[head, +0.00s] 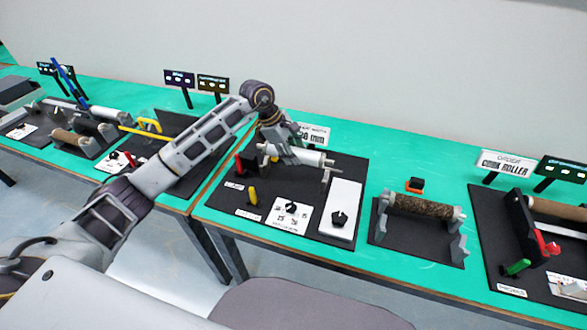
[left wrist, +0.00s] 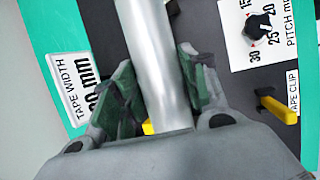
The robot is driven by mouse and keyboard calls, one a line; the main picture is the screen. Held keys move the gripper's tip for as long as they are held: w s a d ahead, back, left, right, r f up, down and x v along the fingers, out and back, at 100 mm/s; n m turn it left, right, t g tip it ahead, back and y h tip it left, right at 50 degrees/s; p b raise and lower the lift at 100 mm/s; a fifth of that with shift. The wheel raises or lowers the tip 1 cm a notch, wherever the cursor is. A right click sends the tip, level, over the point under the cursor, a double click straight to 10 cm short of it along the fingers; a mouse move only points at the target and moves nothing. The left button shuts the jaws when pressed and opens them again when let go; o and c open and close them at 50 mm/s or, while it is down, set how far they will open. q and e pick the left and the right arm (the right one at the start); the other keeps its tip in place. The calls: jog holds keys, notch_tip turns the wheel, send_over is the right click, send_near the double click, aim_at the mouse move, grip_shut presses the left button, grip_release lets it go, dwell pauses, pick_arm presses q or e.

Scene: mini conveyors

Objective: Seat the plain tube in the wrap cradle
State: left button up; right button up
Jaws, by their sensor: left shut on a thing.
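My left gripper (head: 287,152) is shut on the plain tube (head: 308,157), a smooth pale grey-white cylinder. It also shows in the left wrist view (left wrist: 155,65), running between the two green-padded fingers (left wrist: 158,95). The tube lies lengthwise above the dark board of the middle station. Light metal brackets, apparently the wrap cradle (head: 327,174), show at the tube's right end. The gripper hides part of the tube and the cradle's left side, so I cannot tell whether the tube touches the cradle. My right gripper is not in view.
A tape-width sign (head: 313,134) stands behind. A brown textured roll (head: 421,206) rests on a stand to the right.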

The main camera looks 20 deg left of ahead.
pick_arm(q)
notch_tip(320, 180, down, 2)
jog(key=shift+f, duration=0.7)
jog(key=shift+f+p, duration=0.35)
jog(key=shift+f, duration=1.55)
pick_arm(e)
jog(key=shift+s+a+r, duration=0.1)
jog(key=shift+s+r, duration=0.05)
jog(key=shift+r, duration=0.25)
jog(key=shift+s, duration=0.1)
